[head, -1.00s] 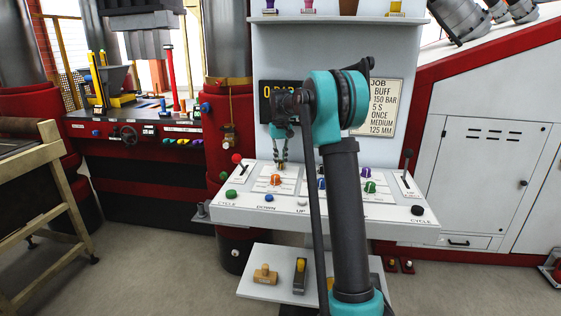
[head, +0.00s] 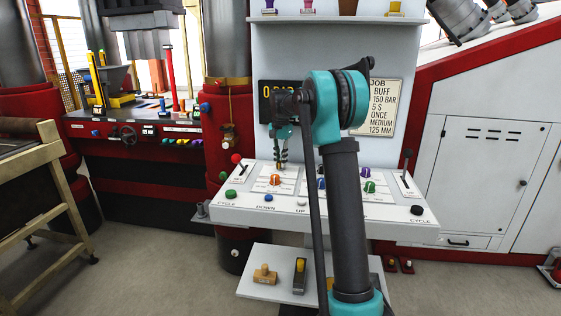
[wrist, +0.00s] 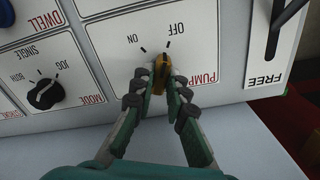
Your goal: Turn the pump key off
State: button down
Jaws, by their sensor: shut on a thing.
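The pump key (wrist: 162,72) is a small yellow knob on the white panel, on the plate marked PUMP, with ON and OFF marks beyond it. In the wrist view its far end points close to the OFF mark, away from the ON mark. My gripper (wrist: 162,85) is shut on the key, one finger on each side. The fingers hide part of the key's sides.
A black mode knob (wrist: 45,94) is left of the key in the wrist view. A lever marked FREE (wrist: 275,35) stands at the right. In the head view, an orange knob (head: 274,180) and a red-topped lever (head: 238,160) are close to my gripper.

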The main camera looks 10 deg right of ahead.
jog(key=shift+m, duration=0.7)
jog(key=c, duration=1.5)
grip_release()
jog(key=shift+c, duration=0.2)
notch_tip(320, 180, up, 12)
jog(key=shift+s, duration=0.1)
